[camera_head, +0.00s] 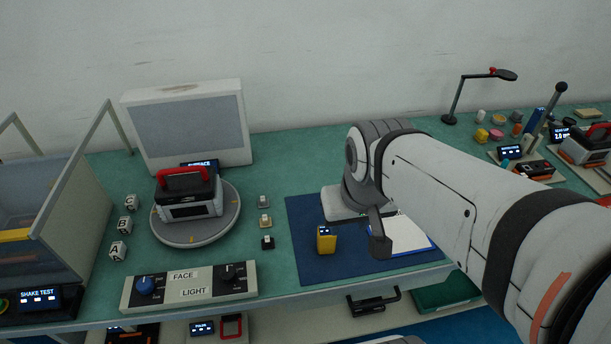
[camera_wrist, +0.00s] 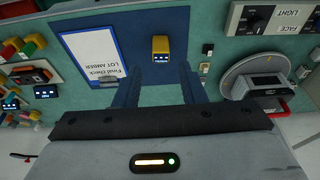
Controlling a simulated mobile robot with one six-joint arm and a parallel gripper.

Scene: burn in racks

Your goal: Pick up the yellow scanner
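The yellow scanner (camera_head: 326,240) stands upright on a dark blue mat (camera_head: 308,267), left of a white sheet. In the wrist view the scanner (camera_wrist: 161,48) shows from above, just past my fingertips and roughly centred between them. My gripper (camera_wrist: 159,72) has its two dark blue fingers spread apart with nothing between them. In the head view my arm reaches in from the right, and a dark grey end part of it hangs just right of the scanner. The fingers are not clearly visible there.
A white sheet on a clipboard (camera_head: 401,236) lies right of the scanner. Small switches (camera_head: 265,220) and a round turntable (camera_head: 193,236) with a red-handled device stand to the left. A knob panel (camera_head: 189,286) sits at the front edge. The mat around the scanner is clear.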

